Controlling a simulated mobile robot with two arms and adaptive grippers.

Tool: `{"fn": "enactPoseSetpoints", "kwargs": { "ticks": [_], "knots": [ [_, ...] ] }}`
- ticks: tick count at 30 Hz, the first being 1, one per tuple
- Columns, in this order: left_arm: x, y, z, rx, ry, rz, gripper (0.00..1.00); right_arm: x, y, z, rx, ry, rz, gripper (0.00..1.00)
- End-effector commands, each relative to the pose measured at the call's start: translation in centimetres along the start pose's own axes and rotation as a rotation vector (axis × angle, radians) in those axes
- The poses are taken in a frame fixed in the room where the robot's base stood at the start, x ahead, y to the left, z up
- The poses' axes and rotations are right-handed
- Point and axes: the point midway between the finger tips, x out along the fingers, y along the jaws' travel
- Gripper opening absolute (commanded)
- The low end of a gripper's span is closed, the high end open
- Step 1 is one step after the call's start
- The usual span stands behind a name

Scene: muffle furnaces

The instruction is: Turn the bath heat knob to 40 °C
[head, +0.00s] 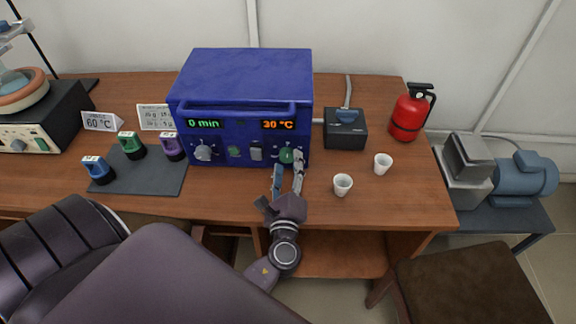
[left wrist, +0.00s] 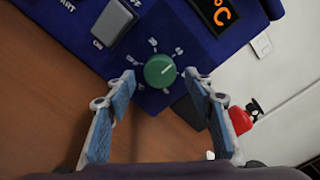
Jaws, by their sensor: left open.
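A blue furnace-like box (head: 240,75) stands on the wooden table, with a green display reading 0 min (head: 204,123) and an orange display reading 30 °C (head: 279,125). A round green knob (left wrist: 160,70) sits on its front panel below the orange display, with a dial of small marks around it. The knob also shows in the head view (head: 287,155). My left gripper (head: 287,168) is open, its two fingers on either side of the green knob. In the left wrist view, gaps show between the fingertips and the knob. My right gripper is not in view.
A grey knob (head: 204,152) and switches share the panel. Two white cups (head: 343,184) stand right of my gripper. A black box (head: 345,130) and red extinguisher (head: 410,112) stand farther right. Small coloured containers on a dark mat (head: 148,184) and a 60 °C sign (head: 101,122) lie left.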

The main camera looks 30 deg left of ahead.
Motion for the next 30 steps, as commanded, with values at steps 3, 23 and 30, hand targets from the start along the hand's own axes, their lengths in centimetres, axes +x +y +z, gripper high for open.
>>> {"fn": "enactPoseSetpoints", "kwargs": {
  "ticks": [3,23,30],
  "knots": [
    [-0.3,0.0,0.0,0.0,-0.001,0.0,0.49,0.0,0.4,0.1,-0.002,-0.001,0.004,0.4],
    [-11.4,0.0,-0.1,0.001,0.002,0.0,0.49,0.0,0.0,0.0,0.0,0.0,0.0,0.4],
    [-12.1,0.0,0.0,-0.001,0.0,0.0,0.49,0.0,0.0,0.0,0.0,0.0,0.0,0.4]
  ]
}}
